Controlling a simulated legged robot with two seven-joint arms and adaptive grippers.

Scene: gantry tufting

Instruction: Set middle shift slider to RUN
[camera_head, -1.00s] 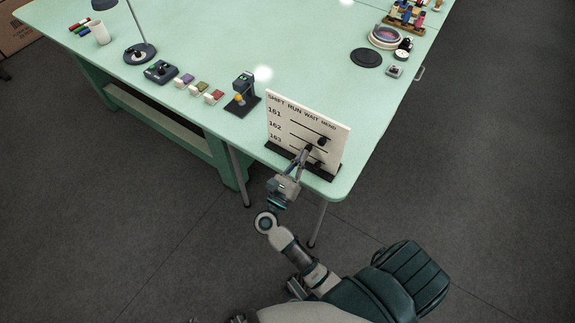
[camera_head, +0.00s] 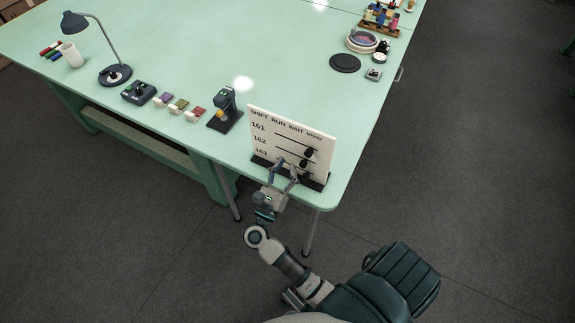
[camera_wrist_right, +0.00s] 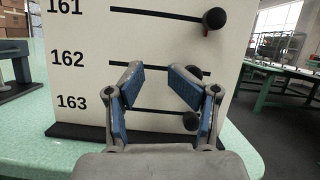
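The white shift board (camera_head: 262,118) stands upright in a dark base at the table's near corner. Its rows read 161, 162 and 163 under RUN, WAIT and MEND. The middle shift slider's dark knob (camera_wrist_right: 194,71) is in row 162, partly behind my right finger in the wrist view. It sits toward the right of its slot; I cannot tell its exact column. The 161 knob (camera_wrist_right: 214,18) and 163 knob (camera_wrist_right: 191,121) are also toward the right. My right gripper (camera_wrist_right: 154,72) is open and empty before the board, its fingertips left of the middle knob. My left gripper is out of view.
A dark stand with a yellow part (camera_head: 225,110) is left of the board. Several small coloured blocks (camera_head: 180,105), a control box (camera_head: 138,92) and a lamp (camera_head: 115,75) lie farther left. A dark disc (camera_head: 345,63) is at the back right. The middle tabletop is clear.

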